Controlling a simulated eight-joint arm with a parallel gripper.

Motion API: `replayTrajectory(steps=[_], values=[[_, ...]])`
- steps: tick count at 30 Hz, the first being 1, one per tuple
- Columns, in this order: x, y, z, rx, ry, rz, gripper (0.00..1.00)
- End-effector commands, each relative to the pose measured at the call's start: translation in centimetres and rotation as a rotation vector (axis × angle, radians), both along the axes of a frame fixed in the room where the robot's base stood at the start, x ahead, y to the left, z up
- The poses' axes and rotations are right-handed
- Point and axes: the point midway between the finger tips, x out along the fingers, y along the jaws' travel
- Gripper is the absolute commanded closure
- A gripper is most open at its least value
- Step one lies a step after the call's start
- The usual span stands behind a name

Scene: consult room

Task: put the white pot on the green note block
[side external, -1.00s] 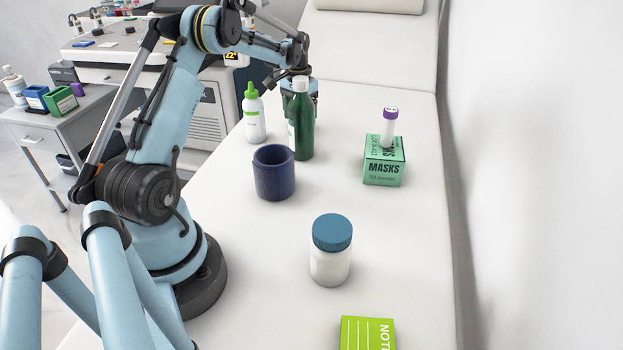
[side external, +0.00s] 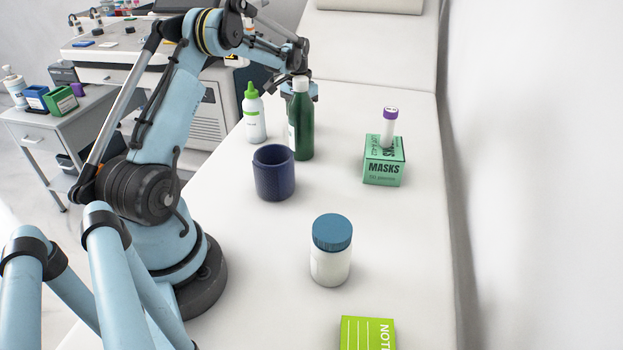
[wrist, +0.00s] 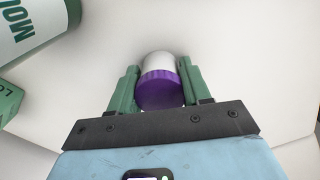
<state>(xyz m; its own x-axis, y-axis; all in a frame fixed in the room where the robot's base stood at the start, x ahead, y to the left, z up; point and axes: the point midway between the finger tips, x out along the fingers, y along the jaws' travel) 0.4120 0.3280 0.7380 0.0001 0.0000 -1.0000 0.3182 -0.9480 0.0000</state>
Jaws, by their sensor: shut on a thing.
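A small white pot with a purple lid (wrist: 159,92) is between the two green fingers of my gripper (wrist: 157,68) in the wrist view. The fingers are shut on its sides. In the side view my gripper (side external: 314,90) is behind the dark green bottle, which hides the fingertips and the pot. The green note block (side external: 367,333) lies flat at the bottom edge of the side view, partly cut off, far in front of my gripper. Its visible top is clear.
A green bottle (side external: 301,130), dropper bottle (side external: 254,118), dark blue cup (side external: 273,176) and white jar with a blue lid (side external: 331,262) stand on the couch (side external: 420,265). A tube (side external: 388,130) stands on the mask box (side external: 383,170).

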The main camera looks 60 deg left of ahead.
Motion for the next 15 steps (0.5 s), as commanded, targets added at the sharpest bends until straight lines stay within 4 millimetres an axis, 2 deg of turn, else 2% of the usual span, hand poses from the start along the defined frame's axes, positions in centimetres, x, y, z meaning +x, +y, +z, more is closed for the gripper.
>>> replayTrajectory(steps=[5, 11, 15], values=[[0.0, 0.0, 0.9, 0.0, 0.0, 0.0, 0.86], [0.0, 0.0, 3.9, 0.0, 0.0, 0.0, 0.86], [0.4, -3.0, 5.8, 0.0, 0.0, -0.006, 0.86]])
